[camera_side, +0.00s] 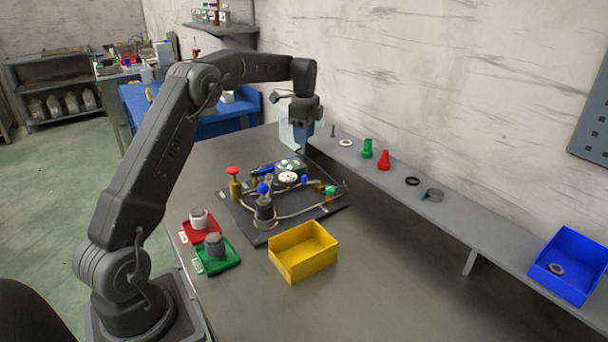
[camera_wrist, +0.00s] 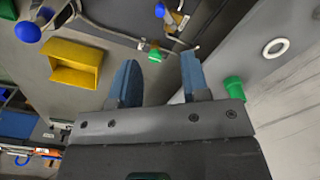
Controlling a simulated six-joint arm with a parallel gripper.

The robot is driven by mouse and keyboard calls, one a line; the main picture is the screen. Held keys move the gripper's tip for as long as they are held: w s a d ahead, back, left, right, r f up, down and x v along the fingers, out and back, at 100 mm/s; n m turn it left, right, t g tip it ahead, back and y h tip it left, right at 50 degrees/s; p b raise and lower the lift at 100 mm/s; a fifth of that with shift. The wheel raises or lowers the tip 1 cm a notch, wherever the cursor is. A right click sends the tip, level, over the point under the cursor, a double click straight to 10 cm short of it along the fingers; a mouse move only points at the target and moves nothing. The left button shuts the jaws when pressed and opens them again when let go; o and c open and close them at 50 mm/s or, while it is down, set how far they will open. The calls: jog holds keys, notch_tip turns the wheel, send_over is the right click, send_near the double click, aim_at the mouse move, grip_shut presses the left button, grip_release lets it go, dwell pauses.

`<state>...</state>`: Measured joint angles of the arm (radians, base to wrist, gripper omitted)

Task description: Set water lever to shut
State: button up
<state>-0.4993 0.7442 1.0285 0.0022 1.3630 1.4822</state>
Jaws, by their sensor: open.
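A dark board (camera_side: 240,218) on the bench carries pipes and valves. A blue round knob (camera_side: 263,188) tops a dark valve body, with a red knob (camera_side: 233,171) to its left and a green knob (camera_side: 330,190) to its right. A small blue part (camera_side: 305,180) and a blue handle (camera_side: 262,170) also show. I cannot tell which is the water lever or read any label. My gripper (camera_side: 304,150) is above the board's far side, by the wall shelf. In the wrist view its blue fingers (camera_wrist: 159,62) are apart and hold nothing; the green knob (camera_wrist: 155,56) shows beyond them.
A yellow bin (camera_side: 303,252) stands in front of the board. Red (camera_side: 188,233) and green (camera_side: 222,266) trays with grey parts are front left. The wall shelf (camera_side: 470,235) holds rings, a green piece (camera_side: 367,149), a red piece (camera_side: 384,161) and a blue bin (camera_side: 570,270). The front right bench is clear.

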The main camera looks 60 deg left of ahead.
aim_at(304, 176)
notch_tip(304, 176, down, 14)
jog(key=shift+r, duration=0.2)
dwell(0.4)
grip_shut()
